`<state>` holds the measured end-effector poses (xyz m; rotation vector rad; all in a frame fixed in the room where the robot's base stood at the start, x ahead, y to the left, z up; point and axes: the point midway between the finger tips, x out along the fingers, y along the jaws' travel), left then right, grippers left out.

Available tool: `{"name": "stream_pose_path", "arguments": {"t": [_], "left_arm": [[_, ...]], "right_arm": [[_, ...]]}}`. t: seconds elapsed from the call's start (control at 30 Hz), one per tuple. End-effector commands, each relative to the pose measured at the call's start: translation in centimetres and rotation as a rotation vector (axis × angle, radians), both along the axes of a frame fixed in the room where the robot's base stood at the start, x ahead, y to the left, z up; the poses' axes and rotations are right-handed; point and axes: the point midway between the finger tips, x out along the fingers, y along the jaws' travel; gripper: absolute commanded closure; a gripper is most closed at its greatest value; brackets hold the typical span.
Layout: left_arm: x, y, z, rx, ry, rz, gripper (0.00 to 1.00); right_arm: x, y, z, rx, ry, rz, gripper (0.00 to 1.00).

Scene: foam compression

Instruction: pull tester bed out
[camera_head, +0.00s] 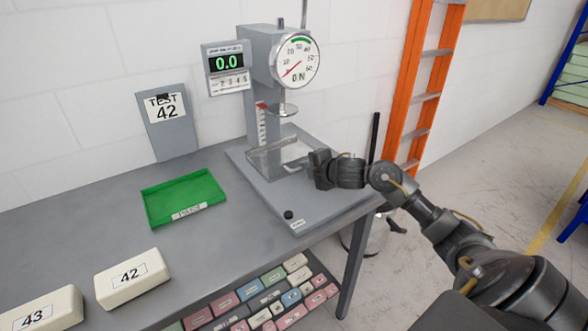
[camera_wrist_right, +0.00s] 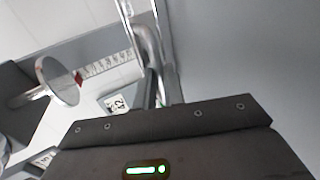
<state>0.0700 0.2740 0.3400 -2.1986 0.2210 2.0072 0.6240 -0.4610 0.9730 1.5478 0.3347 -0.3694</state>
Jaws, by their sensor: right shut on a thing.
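The grey foam tester (camera_head: 265,90) stands at the back of the bench. Its display reads 0.0 and its round dial (camera_head: 296,61) hangs to the right. The metal tester bed (camera_head: 266,157) lies low on the tester base, under the round press plate (camera_head: 283,110). My right gripper (camera_head: 308,165) reaches in from the right at the front of the bed. It is shut on the bed's handle, which also shows as a bright metal bar in the right wrist view (camera_wrist_right: 145,35). My gripper partly hides the handle. My left gripper is not in view.
A green tray (camera_head: 171,214) lies left of the tester. Cream foam blocks marked 42 (camera_head: 132,278) and 43 (camera_head: 42,311) sit at the front left. A TEST 42 board (camera_head: 167,130) leans at the wall. An orange ladder (camera_head: 424,90) stands behind my right arm.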

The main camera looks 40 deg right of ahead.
Motion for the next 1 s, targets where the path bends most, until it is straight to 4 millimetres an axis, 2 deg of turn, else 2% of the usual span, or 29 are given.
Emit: {"name": "stream_pose_path", "arguments": {"t": [0.5,1.0], "left_arm": [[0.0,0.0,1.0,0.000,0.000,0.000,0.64],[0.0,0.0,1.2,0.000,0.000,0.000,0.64]], "right_arm": [[-4.8,0.2,-0.2,-0.002,0.007,0.002,1.00],[-9.4,0.2,-0.2,-0.003,0.007,0.001,1.00]]}}
